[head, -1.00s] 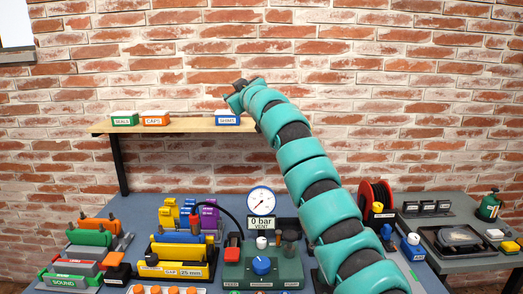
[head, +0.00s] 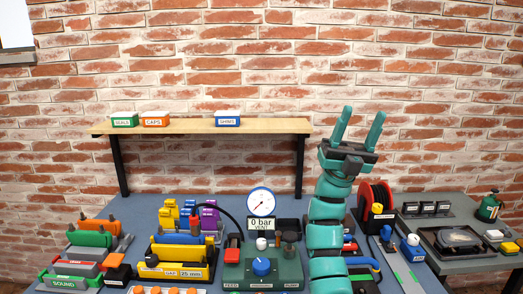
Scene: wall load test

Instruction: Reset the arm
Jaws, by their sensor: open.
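My teal gripper (head: 358,130) is raised in front of the brick wall, right of the wooden shelf. Its two fingers point up and stand apart, with nothing between them. My teal arm (head: 328,210) rises nearly upright from the bottom of the view, in front of the right part of the bench. It hides part of the bench top behind it.
The shelf (head: 270,126) holds a green box (head: 125,120), an orange box (head: 156,119) and a blue box (head: 227,119). A gauge (head: 261,202) reading 0 bar stands left of the arm. A red reel (head: 377,200) is close on its right. The wall above is clear.

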